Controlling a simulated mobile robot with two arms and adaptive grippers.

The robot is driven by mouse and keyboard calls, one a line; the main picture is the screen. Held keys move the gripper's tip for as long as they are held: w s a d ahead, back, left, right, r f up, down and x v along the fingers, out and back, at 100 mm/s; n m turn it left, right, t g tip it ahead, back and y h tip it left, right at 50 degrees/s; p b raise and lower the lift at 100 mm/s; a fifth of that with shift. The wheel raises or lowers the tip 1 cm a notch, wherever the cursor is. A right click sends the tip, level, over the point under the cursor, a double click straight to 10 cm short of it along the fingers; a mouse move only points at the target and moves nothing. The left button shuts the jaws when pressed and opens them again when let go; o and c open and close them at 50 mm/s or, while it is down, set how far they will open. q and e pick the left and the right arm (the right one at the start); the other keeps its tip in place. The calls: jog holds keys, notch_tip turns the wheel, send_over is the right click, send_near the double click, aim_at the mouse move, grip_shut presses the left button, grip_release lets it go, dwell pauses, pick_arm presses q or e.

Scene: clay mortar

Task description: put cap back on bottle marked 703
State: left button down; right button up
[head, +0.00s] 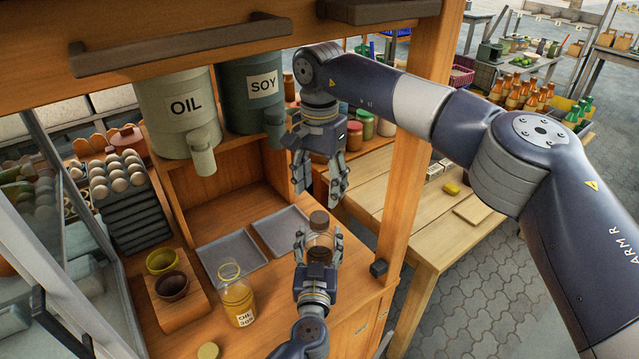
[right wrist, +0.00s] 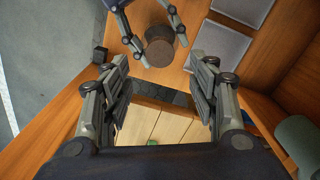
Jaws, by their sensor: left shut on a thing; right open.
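My left gripper (head: 319,240) is shut around a small clear bottle (head: 320,239) with a brown cap (head: 319,218) on top and dark contents low down. Its label is not visible. In the right wrist view the brown cap (right wrist: 160,47) shows between the left gripper's fingers. My right gripper (head: 317,190) is open and empty, above and close to that bottle, pointing down. An uncapped bottle (head: 236,290) with yellow-orange contents stands on the counter to the left.
Two grey trays (head: 230,256) lie on the wooden counter behind the bottles. A wooden block with two bowls (head: 172,285) stands left. OIL (head: 180,110) and SOY (head: 250,90) containers hang above. A wooden post (head: 408,150) stands right of the grippers.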

aim_at(319, 217)
jog(key=shift+f, duration=0.1)
jog(key=shift+f, duration=3.95)
jog(key=c, duration=1.1)
jog(key=shift+c, duration=0.2)
